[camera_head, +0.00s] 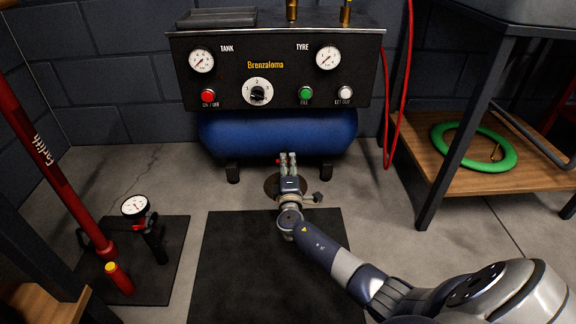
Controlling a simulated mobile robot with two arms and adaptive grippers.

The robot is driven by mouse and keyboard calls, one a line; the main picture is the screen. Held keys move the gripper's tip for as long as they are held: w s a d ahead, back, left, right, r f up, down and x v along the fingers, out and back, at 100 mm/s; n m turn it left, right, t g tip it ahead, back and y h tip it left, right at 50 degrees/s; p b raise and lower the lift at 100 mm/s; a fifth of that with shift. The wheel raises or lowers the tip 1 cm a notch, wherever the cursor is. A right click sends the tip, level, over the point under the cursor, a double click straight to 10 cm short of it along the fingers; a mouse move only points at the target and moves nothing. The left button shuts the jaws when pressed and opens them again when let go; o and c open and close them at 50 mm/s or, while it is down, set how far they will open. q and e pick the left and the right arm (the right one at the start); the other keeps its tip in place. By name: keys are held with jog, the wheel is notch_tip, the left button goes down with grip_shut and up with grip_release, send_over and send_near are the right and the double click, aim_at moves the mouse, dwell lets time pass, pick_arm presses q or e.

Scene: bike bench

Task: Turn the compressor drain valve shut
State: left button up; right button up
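The compressor has a blue tank (278,132) below a black panel (225,75). A small red part (278,161), perhaps the drain valve's handle, shows low under the tank, just left of my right gripper's fingertips. My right gripper (288,157) reaches forward below the tank's front, its two fingers close together. I cannot tell whether they touch or hold the valve, because the gripper hides most of that spot. My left gripper is not in view.
The panel has gauges, a dial and buttons. A red hose (387,120) hangs at the right. A black mat (255,265) lies in front. A floor pump (50,165) stands left, and a wooden shelf (510,177) with a green ring (470,162) stands right.

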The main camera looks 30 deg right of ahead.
jog(key=v, duration=0.7)
dwell(0.5)
